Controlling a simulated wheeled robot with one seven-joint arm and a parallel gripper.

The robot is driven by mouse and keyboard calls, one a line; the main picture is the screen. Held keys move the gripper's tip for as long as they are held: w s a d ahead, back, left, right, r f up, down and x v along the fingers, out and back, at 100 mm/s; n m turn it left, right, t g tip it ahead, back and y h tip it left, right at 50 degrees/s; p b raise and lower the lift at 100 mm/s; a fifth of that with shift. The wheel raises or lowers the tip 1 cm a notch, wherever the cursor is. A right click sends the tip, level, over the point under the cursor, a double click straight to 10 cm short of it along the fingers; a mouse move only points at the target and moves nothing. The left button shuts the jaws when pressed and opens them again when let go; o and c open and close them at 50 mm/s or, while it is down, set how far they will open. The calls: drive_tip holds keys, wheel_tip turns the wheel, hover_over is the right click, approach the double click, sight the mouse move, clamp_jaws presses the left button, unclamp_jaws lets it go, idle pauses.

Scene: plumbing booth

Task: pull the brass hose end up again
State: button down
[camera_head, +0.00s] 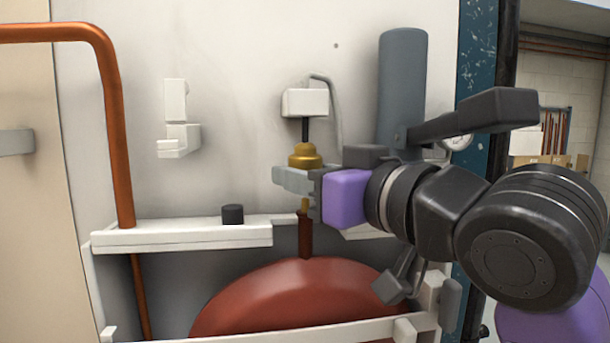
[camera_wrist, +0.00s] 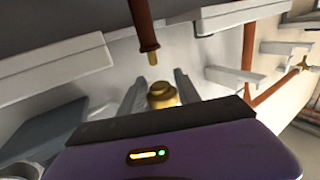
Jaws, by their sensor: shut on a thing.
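The brass hose end (camera_head: 305,157) hangs upright below a white wall block (camera_head: 305,103), with a short dark hose (camera_head: 305,131) between them. My gripper (camera_head: 293,180) reaches in from the right and is shut on the brass hose end, at its lower part. In the wrist view the brass end (camera_wrist: 163,94) sits between the two grey fingers (camera_wrist: 158,88). Below it stands a red-brown neck (camera_head: 305,236) on a rounded red tank (camera_head: 300,292). A thin brass tip (camera_wrist: 153,60) shows at the neck's mouth. The wrist view shows a small gap between tip and hose end.
A white ledge (camera_head: 180,236) with a black cap (camera_head: 232,214) lies left of the neck. A copper pipe (camera_head: 115,130) runs down further left. A grey cylinder (camera_head: 402,80) stands behind my arm on the right. The wall left of the hose is mostly bare.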

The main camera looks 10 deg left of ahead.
drive_tip(key=shift+r+p, duration=0.7)
drive_tip(key=shift+r, duration=0.75)
drive_tip(key=c, duration=0.9)
unclamp_jaws()
drive_tip(key=shift+o, duration=0.2)
drive_tip(key=shift+f, duration=0.1)
drive_tip(key=shift+s+d, duration=0.15)
drive_tip(key=b+v, duration=0.2)
drive_tip(key=v, duration=0.5)
drive_tip(key=shift+s+b, duration=0.2)
drive_tip(key=shift+b, duration=0.1)
drive_tip(key=shift+d, duration=0.15)
